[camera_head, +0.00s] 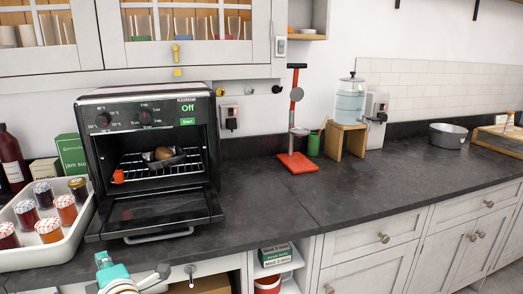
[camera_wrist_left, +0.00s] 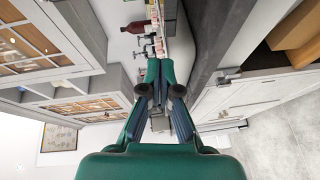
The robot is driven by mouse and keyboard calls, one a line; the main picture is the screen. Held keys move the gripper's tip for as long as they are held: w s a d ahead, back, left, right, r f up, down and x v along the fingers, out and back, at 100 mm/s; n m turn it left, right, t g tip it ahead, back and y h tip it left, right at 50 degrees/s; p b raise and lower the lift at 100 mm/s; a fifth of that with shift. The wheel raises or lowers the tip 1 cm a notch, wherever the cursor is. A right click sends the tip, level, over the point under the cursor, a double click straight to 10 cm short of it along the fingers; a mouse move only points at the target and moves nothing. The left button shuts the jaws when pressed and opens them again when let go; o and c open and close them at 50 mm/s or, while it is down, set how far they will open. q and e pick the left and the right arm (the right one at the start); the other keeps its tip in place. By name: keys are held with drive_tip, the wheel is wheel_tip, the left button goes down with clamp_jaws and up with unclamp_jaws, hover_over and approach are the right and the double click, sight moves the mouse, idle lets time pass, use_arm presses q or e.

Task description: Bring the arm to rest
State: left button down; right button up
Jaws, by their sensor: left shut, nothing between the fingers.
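My left gripper (camera_wrist_left: 160,72) is green with dark linkages. Its two fingers are together in the left wrist view, with nothing between them. In the head view part of my left arm, teal and white (camera_head: 113,272), shows at the bottom left, in front of the counter edge and below the open oven. Its fingertips are hard to make out there. My right gripper is in neither view.
A black oven (camera_head: 150,105) stands with its door down, a dish on its rack. A white tray of jars (camera_head: 27,258) is at left. Glazed cabinets (camera_head: 86,35) hang above. A red stand (camera_head: 298,163) and glass dispenser (camera_head: 351,105) stand further right. The middle counter is clear.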

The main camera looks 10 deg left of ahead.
use_arm(q)
drive_tip(key=d+f+m+g+h+p, duration=0.1)
drive_tip(key=d+f+m+h+p, duration=0.2)
drive_tip(key=f, duration=0.6)
drive_tip(key=d+f+m+h, duration=0.3)
drive_tip(key=d+f+m, duration=0.25)
drive_tip(key=f, duration=0.25)
drive_tip(key=d+f+m+g+h+p, duration=0.1)
drive_tip(key=d+f+m+h+p, duration=0.25)
drive_tip(key=f, duration=0.55)
drive_tip(key=s+d+f+m+g+h, duration=0.4)
drive_tip(key=s+d+f+m, duration=0.1)
drive_tip(key=s+d, duration=0.3)
drive_tip(key=s+d+f+m+g+h, duration=0.3)
drive_tip(key=s+d+m, duration=0.4)
drive_tip(key=s, duration=0.4)
wheel_tip(320, 180, down, 2)
drive_tip(key=shift+d+f+m+g+h+b, duration=0.15)
drive_tip(key=shift+d+m+g+h+b, duration=0.2)
drive_tip(key=shift+d+m+g+b, duration=0.15)
drive_tip(key=shift+w+d, duration=0.1)
drive_tip(key=shift+f, duration=0.1)
